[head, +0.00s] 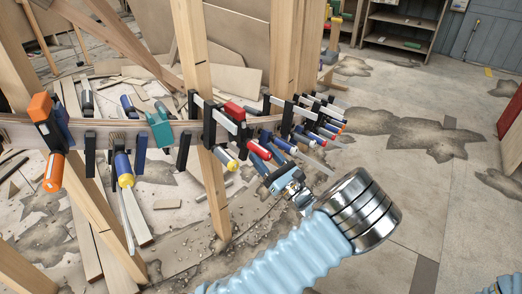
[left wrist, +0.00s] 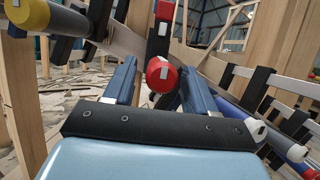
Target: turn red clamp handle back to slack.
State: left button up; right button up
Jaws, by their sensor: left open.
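The red clamp handle (head: 259,149) hangs below the curved wooden strip, just beyond my left gripper (head: 277,174). In the left wrist view the red handle (left wrist: 162,76) is seen end-on, in the gap between the two blue fingers of my left gripper (left wrist: 160,84). The fingers stand apart, with visible space beside the handle. A red clamp jaw (head: 234,111) sits above on the strip; a red part (left wrist: 165,10) also shows above the handle in the left wrist view. My right gripper is not in view.
The curved strip (head: 165,130) runs across wooden posts (head: 192,60). Several clamps crowd it: a yellow-ended handle (head: 225,158) left of the red one, a blue handle (head: 285,145) right of it. An orange clamp (head: 42,108) is far left. Open floor (head: 440,190) lies right.

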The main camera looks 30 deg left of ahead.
pick_arm(q)
jog(key=shift+x, duration=0.95)
jog(key=shift+c, duration=0.5)
jog(key=c, duration=0.9)
